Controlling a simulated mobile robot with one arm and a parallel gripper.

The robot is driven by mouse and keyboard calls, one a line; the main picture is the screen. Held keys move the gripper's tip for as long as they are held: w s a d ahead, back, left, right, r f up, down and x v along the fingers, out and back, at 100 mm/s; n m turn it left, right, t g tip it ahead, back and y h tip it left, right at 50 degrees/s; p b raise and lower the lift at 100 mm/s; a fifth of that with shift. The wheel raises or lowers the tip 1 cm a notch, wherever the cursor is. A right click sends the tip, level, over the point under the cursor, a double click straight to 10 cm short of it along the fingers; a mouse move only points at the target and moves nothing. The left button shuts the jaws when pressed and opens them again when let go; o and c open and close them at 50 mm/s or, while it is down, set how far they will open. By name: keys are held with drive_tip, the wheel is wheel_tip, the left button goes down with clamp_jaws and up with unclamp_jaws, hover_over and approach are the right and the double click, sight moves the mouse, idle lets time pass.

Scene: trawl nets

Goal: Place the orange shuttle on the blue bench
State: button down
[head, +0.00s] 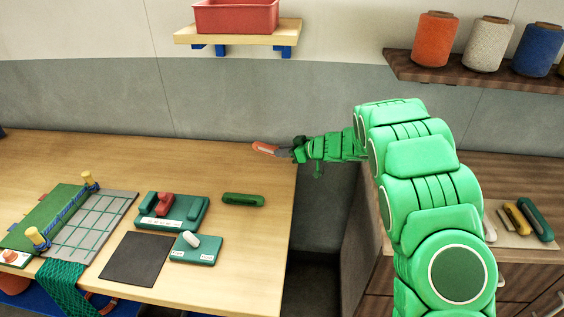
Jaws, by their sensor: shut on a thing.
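My gripper (285,152) is shut on the orange shuttle (265,148), which points out to the left. The gripper covers the shuttle's right end. They are over the far right part of a wood-topped bench (255,255); I cannot tell how high above it. Blue shows below this bench's top at the lower left, so it may be the blue bench. A dark green shuttle (243,199) lies on it, in front of my gripper.
A green holder (190,214) with a red piece, a smaller green block (196,252), a dark mat (135,260) and a net frame (62,215) occupy the bench's left and middle. Right of a gap, a drawer cabinet (515,170) holds more shuttles. Shelves hang above.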

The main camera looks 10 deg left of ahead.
hover_over(282, 168)
drive_tip(key=shift+s+f, duration=0.1)
drive_tip(key=shift+f, duration=3.45)
drive_tip(key=c, duration=1)
unclamp_jaws()
drive_tip(key=shift+f, duration=0.1)
drive_tip(key=v, duration=1.2)
drive_tip(key=shift+r, duration=0.25)
